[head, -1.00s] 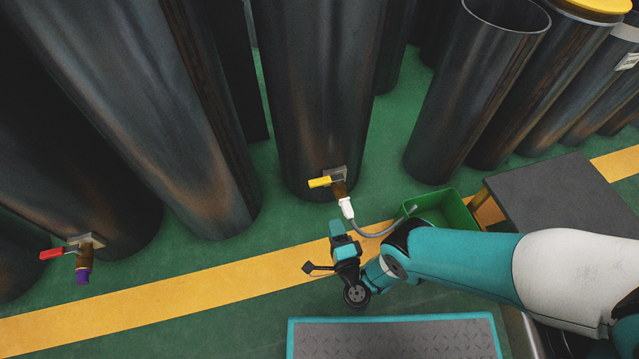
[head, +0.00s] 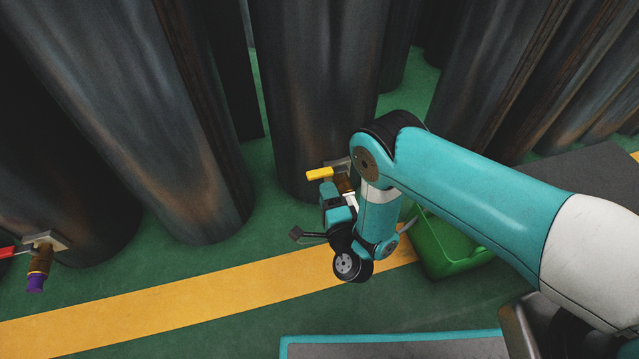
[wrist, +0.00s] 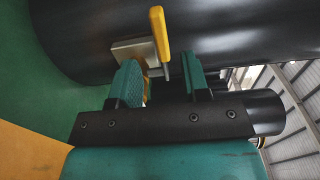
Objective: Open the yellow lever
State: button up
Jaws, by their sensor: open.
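The yellow lever (head: 319,174) sits on a valve low on the front of a dark cylinder (head: 312,90), pointing left in the head view. My gripper (head: 332,190) is just below the lever in the head view. In the wrist view my gripper (wrist: 164,76) is open, and its two green fingers stand apart with the lever's lower end in line with the gap between them. The valve body is partly hidden by my fingers and arm.
A second valve with a red lever (head: 8,251) and purple end is on the cylinder at far left. A green bin (head: 447,245) stands right of my wrist. Dark cylinders fill the back.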

aim_at(321, 177)
jog(key=b, duration=0.3)
jog(key=w+b, duration=0.1)
jog(key=b, duration=0.2)
jog(key=shift+w+a+f+b, duration=0.15)
jog(key=shift+w+f+b, duration=0.05)
jog(key=shift+f+b, duration=0.15)
jog(key=shift+b, duration=0.7)
jog(key=shift+r+b+x, duration=0.2)
jog(key=shift+b+x, duration=0.4)
jog(key=shift+x, duration=0.9)
jog(key=shift+r+b+x, duration=0.15)
jog(key=shift+b+x, duration=0.4)
jog(key=shift+x, duration=0.9)
grip_shut()
